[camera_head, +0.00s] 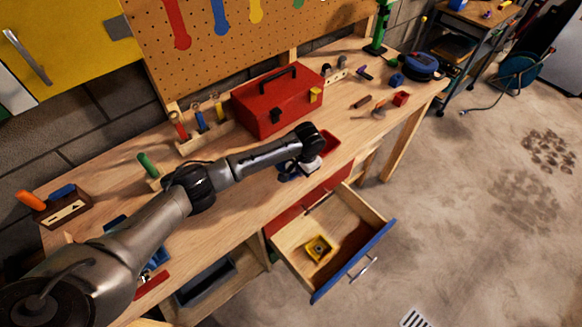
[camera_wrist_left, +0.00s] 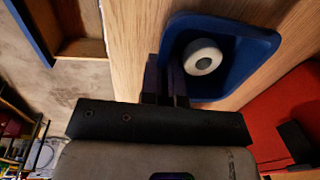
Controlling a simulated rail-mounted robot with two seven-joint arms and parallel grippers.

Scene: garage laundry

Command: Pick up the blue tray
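The blue tray (camera_wrist_left: 262,45) is a shallow rounded bin with a white roll (camera_wrist_left: 202,56) in it, seen in the left wrist view. In the head view my arm mostly hides it; a blue part (camera_head: 287,174) shows at the bench's front edge. My left gripper (camera_wrist_left: 166,84) has one dark finger on each side of the tray's near-left wall, with only a narrow gap between them. It looks shut on that wall. In the head view the left gripper (camera_head: 298,168) points down at the tray. I cannot tell whether the tray touches the bench. My right gripper is not in view.
A red toolbox (camera_head: 275,101) stands behind the gripper, and a red tray (camera_head: 328,143) lies just beyond it. Below, an open drawer (camera_head: 345,223) with a yellow item (camera_head: 319,248) sticks out. The bench top (camera_head: 357,137) to the right has bare room.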

